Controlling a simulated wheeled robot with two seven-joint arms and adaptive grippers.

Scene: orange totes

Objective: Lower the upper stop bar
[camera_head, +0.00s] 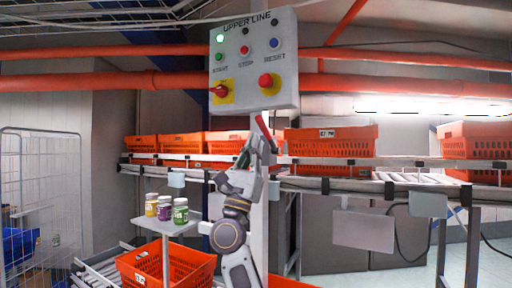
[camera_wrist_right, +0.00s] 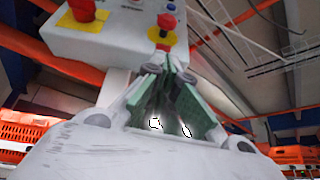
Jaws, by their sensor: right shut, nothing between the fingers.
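A control box (camera_head: 285,90) marked UPPER LINE carries small buttons, a red switch (camera_head: 220,90) on a yellow plate and a red mushroom button (camera_head: 267,81) on yellow. Below it, a red lever-like part (camera_head: 263,126) slants beside the post; I cannot tell for sure that it is the stop bar. My right gripper (camera_head: 245,152) is shut and empty, pointing up just below the box, close to the red part. In the right wrist view its green fingers (camera_wrist_right: 165,68) meet below the box (camera_wrist_right: 115,35). My left gripper is not in view.
Orange totes (camera_head: 330,141) stand along the upper conveyor (camera_head: 345,184) behind my arm. Several jars (camera_head: 164,210) stand on a small shelf (camera_head: 150,224) at the left, with an orange tote (camera_head: 190,277) below. A wire cage (camera_head: 40,180) is at far left.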

